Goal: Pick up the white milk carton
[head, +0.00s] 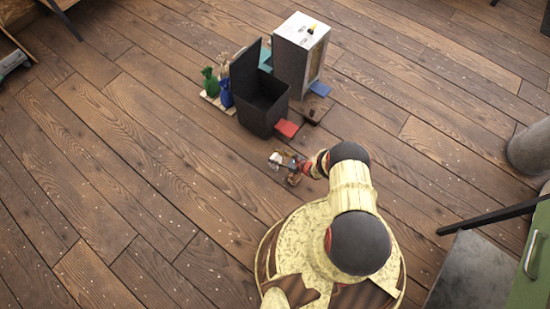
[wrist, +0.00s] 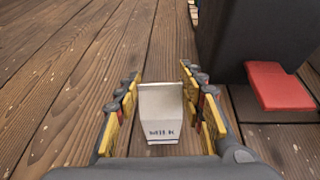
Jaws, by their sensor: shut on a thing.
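The white milk carton (wrist: 160,115) with "MILK" printed on it sits between the fingers of my gripper (wrist: 165,108) in the wrist view. The yellow-padded fingers stand on both sides of it, and my gripper is shut on it. Behind it the view looks out over wooden floor. In the head view my gripper (head: 288,167) is small, low over the floor in front of a black bin. The carton is hard to make out there, and I cannot tell whether it touches the floor.
The black bin (head: 262,112) with raised lid and red pedal (head: 287,129) stands close by; it also shows in the wrist view (wrist: 235,40). Behind it is a white-topped bin (head: 300,30). Floor to the left is clear.

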